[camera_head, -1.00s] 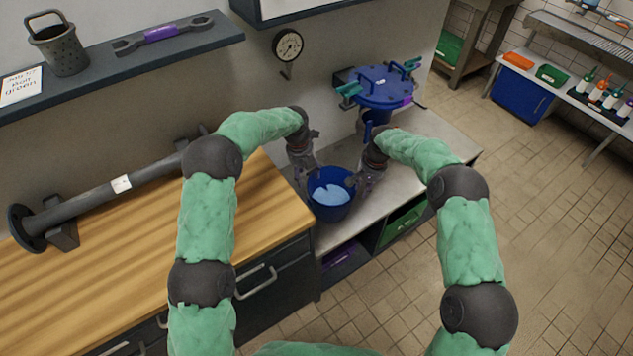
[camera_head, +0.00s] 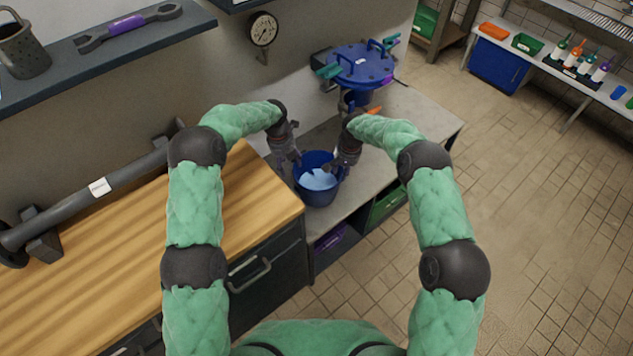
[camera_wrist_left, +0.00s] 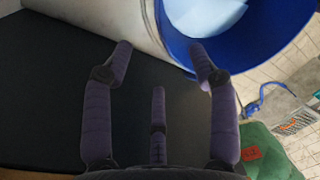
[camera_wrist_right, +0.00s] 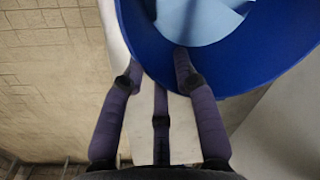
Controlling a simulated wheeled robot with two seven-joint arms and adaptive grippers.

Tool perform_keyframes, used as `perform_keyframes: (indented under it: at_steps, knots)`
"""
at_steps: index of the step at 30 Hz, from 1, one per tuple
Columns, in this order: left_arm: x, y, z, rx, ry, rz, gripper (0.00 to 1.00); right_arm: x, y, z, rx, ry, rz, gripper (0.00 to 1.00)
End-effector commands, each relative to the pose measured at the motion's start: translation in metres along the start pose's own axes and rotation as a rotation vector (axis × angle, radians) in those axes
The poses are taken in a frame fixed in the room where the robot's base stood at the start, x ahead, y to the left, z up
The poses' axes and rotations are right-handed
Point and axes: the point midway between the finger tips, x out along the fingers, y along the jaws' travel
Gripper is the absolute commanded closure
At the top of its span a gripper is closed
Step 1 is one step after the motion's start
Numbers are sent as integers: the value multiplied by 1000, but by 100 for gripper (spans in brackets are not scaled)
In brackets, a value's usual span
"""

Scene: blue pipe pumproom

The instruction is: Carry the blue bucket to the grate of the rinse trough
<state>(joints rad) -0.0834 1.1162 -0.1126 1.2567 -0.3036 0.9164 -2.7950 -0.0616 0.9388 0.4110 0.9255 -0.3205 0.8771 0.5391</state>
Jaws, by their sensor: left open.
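The blue bucket (camera_head: 318,191) stands on the metal bench, near its front edge, with light blue contents in it. The rinse trough, apparently the slatted metal unit (camera_head: 603,17), is at the far upper right.
A blue lidded vessel (camera_head: 360,66) stands behind the bucket on the bench. A wooden counter (camera_head: 110,265) with a grey pipe (camera_head: 85,197) is at the left. The tiled floor (camera_head: 530,210) at the right is open. A bench with bottles (camera_head: 580,57) stands at the back right.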

Motion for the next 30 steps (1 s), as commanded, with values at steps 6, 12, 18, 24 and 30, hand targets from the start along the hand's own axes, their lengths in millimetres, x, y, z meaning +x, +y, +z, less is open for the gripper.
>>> perform_keyframes:
  at_steps: [6, 12, 18, 24, 30]
  knots:
    - [35, 0, 0, 0, 1, 0, 41, 35, 0, 0, 0, -1, 0, 70]
    - [52, 0, 0, 0, -1, 0, 41, 52, 0, 0, 0, 0, 0, 70]
    - [56, 0, 0, 0, -1, -1, 41, 56, 0, 0, 0, 1, 0, 70]
    - [56, 0, 0, 0, -1, 0, 41, 56, 0, 0, 0, 1, 0, 70]
    - [56, 0, 0, 0, -1, 0, 95, 56, 0, 0, 0, 1, -1, 100]
